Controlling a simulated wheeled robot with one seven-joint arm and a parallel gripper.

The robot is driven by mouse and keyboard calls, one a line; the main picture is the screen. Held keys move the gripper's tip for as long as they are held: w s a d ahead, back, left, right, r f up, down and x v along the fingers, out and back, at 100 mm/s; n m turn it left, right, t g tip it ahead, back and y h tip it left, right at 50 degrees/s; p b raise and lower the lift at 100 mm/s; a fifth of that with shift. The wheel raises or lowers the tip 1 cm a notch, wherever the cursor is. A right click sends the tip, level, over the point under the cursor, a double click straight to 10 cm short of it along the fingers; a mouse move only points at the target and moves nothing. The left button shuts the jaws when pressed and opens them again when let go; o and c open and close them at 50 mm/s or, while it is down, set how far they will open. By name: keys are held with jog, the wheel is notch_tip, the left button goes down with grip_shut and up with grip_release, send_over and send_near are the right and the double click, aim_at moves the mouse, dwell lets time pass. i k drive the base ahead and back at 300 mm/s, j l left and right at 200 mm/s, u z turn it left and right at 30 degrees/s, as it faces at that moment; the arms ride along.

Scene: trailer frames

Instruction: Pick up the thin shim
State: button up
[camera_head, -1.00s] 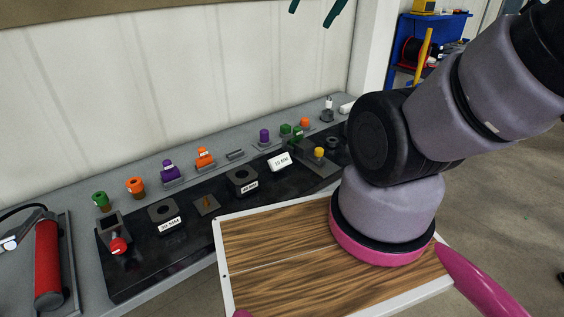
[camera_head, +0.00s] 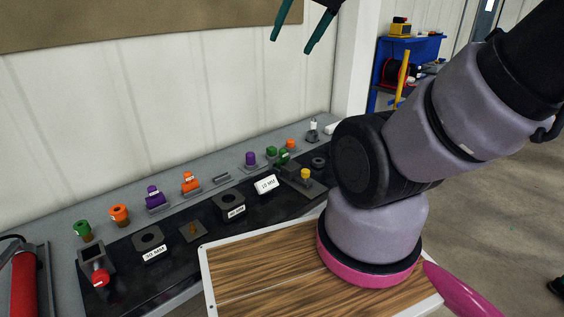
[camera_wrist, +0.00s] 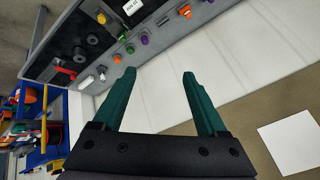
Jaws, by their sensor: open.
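My gripper (camera_head: 291,44) hangs at the top of the head view, with its two teal fingers apart and nothing between them. In the wrist view my gripper (camera_wrist: 160,73) is also open and empty, with the bench parts beyond its tips. No part is clearly recognisable as the thin shim. A flat brownish square plate (camera_head: 193,232) lies on the black panel (camera_head: 130,282), and a small flat grey piece (camera_head: 221,179) lies near the panel's back edge; I cannot tell whether either is the shim. My gripper is well apart from both.
Blocks with labels (camera_head: 230,205), purple parts (camera_head: 154,200), orange parts (camera_head: 190,182) and green parts (camera_head: 82,229) crowd the grey bench. A white-edged wooden board (camera_head: 255,265) is in front. A blue shelf (camera_head: 408,50) stands at the right. The pale wall (camera_head: 180,100) is behind.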

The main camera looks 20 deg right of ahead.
aim_at(283, 153)
jog(key=l+u, duration=0.2)
jog(key=u, duration=0.2)
jog(key=l+u, duration=0.5)
jog(key=l, duration=0.45)
jog(key=l+u, duration=0.2)
jog(key=l, duration=0.4)
jog(key=k+l+u, duration=0.15)
jog(key=l, duration=0.8)
jog(key=k+l, duration=0.15)
jog(key=l, duration=0.25)
